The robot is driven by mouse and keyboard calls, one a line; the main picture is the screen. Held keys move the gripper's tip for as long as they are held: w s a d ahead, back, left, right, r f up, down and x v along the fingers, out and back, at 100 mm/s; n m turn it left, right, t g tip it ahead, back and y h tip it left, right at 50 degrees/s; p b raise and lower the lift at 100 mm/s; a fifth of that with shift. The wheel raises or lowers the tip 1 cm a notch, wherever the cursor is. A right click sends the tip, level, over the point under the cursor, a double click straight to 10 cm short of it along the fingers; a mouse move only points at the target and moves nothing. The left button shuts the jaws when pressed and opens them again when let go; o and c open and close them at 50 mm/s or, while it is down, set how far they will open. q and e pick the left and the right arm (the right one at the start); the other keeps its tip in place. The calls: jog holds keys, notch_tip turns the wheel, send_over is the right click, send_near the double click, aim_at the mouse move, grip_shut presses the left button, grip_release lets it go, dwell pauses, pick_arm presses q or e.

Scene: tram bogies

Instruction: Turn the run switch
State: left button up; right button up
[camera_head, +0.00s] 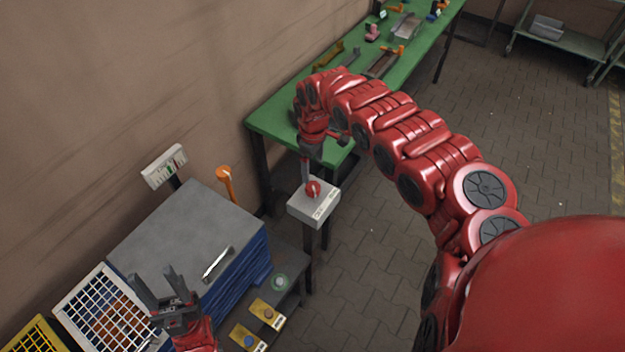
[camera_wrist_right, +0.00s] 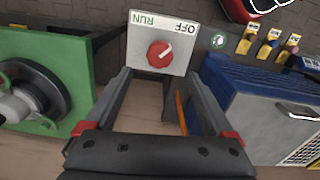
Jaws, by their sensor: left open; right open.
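The run switch is a red round knob (camera_head: 313,188) on a pale grey box (camera_head: 315,208) on a post, below the green table's near end. In the right wrist view the knob (camera_wrist_right: 160,54) has a white mark slanting toward the upper right, to the OFF side. The upside-down OFF and RUN labels are on the box face (camera_wrist_right: 141,38). My right gripper (camera_wrist_right: 158,76) is open, its fingertips either side of the line to the knob and seemingly just short of it; contact cannot be told. My left gripper (camera_head: 155,288) is open and empty at the lower left.
A grey-topped blue cabinet (camera_head: 185,235) stands left of the switch, with a white crate (camera_head: 75,300) beside it. A low dark shelf holds a green button (camera_head: 280,281) and yellow control boxes (camera_head: 265,313). The green table (camera_head: 275,115) stands behind the switch.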

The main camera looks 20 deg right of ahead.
aim_at(313, 186)
notch_tip(313, 186, down, 8)
jog(key=shift+a+r+p, duration=0.1)
jog(key=shift+p, duration=0.45)
jog(key=shift+f, duration=0.65)
jog(key=shift+c, duration=0.3)
